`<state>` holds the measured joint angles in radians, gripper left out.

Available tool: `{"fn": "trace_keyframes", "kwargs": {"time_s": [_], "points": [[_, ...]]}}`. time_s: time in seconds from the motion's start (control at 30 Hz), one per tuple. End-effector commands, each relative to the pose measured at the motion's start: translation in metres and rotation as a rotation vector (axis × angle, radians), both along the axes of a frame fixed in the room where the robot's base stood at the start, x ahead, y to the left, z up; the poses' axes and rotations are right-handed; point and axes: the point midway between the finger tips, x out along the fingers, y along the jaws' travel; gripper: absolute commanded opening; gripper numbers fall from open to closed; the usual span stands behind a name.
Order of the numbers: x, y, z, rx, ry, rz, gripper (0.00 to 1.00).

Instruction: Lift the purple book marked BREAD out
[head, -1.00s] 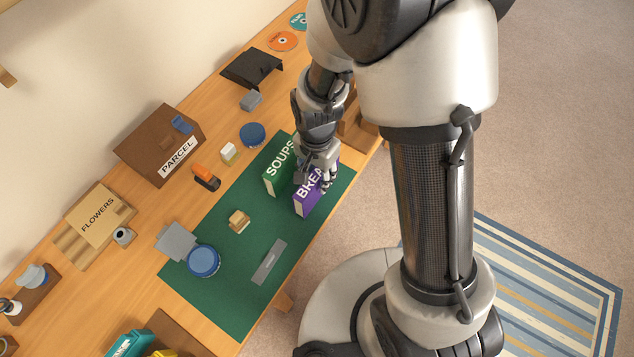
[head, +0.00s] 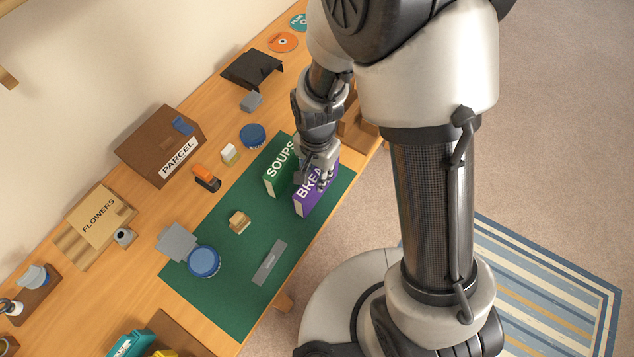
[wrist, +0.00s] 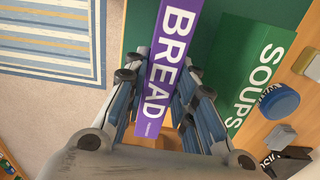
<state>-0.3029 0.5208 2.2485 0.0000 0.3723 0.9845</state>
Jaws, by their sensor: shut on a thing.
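The purple book marked BREAD (head: 305,203) stands upright near the right end of the green mat (head: 225,294). In the wrist view its purple spine (wrist: 168,62) runs between my fingers. My gripper (head: 318,177) is shut on the book, with one finger on each side of it, and partly covers its lettering in the head view. The green book marked SOUPS (head: 277,172) stands beside it to the left, and it also shows in the wrist view (wrist: 245,75). I cannot tell whether the purple book's bottom touches the mat.
On the mat lie a grey plate (head: 269,262), a small wooden block (head: 239,222) and a blue round lid (head: 204,261). Behind are an orange-black tool (head: 207,178), a blue disc (head: 252,135) and a brown PARCEL box (head: 155,140). The front mat is mostly clear.

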Motion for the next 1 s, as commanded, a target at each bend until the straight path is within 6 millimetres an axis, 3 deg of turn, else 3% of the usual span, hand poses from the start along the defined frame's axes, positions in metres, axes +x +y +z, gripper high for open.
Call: {"fn": "trace_keyframes", "kwargs": {"time_s": [0.67, 1.0], "points": [[0.000, 0.000, 0.013, 0.001, -0.001, 0.000, 0.00], [0.000, 0.000, 0.032, 0.000, 0.000, 0.000, 0.00]]}}
